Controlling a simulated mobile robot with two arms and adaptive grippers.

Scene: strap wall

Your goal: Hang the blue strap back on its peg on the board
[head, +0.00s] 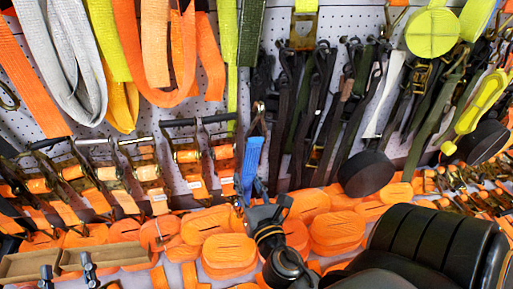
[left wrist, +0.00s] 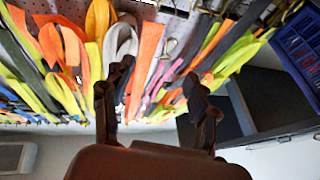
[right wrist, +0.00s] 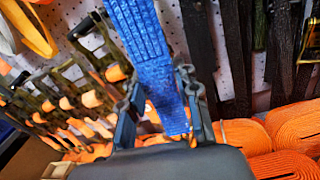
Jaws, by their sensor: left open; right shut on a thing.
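The blue strap (head: 252,162) hangs upright in front of the perforated white board (head: 352,20). A dark metal fitting (head: 258,115) shows at its top. I cannot tell whether it touches a peg. My right gripper (head: 266,205) is shut on the lower part of the strap. In the right wrist view the strap (right wrist: 148,50) runs down between the fingers of this gripper (right wrist: 160,112), and its top leaves the frame. My left gripper (left wrist: 158,95) is open and empty in the left wrist view, with hanging straps beyond its fingers. I cannot make it out in the head view.
Orange coiled straps (head: 228,255) lie in rows below the board. Ratchet buckles (head: 150,172) hang left of the blue strap and dark straps (head: 312,115) hang right of it. A wooden box (head: 125,254) stands lower left. A blue crate (left wrist: 300,45) shows in the left wrist view.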

